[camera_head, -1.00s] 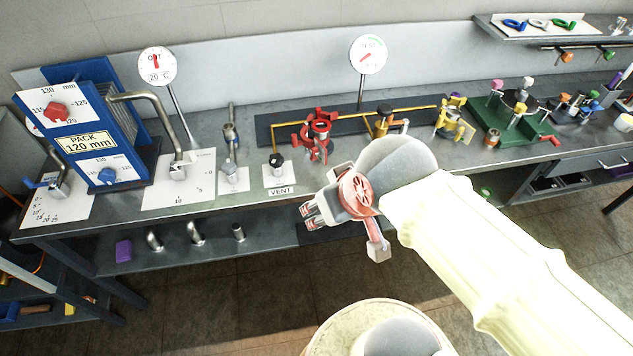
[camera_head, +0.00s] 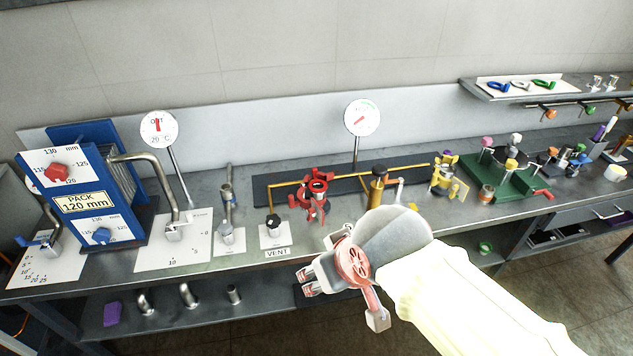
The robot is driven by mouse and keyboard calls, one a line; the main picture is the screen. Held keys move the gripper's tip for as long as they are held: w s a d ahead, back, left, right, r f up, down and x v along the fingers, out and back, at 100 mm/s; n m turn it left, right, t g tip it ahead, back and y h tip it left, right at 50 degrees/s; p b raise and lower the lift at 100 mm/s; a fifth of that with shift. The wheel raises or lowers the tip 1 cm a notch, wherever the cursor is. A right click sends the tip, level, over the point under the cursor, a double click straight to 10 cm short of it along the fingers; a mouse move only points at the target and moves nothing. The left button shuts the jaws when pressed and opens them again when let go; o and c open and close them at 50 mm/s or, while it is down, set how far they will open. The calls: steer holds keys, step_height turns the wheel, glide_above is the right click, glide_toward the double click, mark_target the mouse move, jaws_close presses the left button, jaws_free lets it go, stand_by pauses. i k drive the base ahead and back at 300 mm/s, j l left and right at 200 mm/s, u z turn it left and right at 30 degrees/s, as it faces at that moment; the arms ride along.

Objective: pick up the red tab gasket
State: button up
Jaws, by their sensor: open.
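I cannot make out a red tab gasket for certain. Ring-shaped tab gaskets in blue (camera_head: 497,86), white (camera_head: 520,85) and green (camera_head: 543,84) lie on a white panel on the raised shelf at the upper right; no red one shows among them. A red clamp-like fitting (camera_head: 316,196) stands on the bench, and I cannot tell whether a gasket is in it. My gripper (camera_head: 306,282) is open and empty in front of the bench edge, pointing left, well away from the shelf. My arm hides part of the bench front and lower shelf.
A blue plate pack (camera_head: 75,200) and bent pipes stand at the left. Two round gauges (camera_head: 159,128) rise at the back. A green fixture (camera_head: 505,178) with coloured knobs stands at the right. The lower shelf holds a purple block (camera_head: 112,314) and pipe pieces.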

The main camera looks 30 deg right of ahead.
mark_target(314, 170)
steer(key=i+l, duration=0.5)
steer(key=l, duration=0.25)
steer(key=i+l, duration=0.25)
steer(key=l+u, duration=0.05)
steer(key=l, duration=0.05)
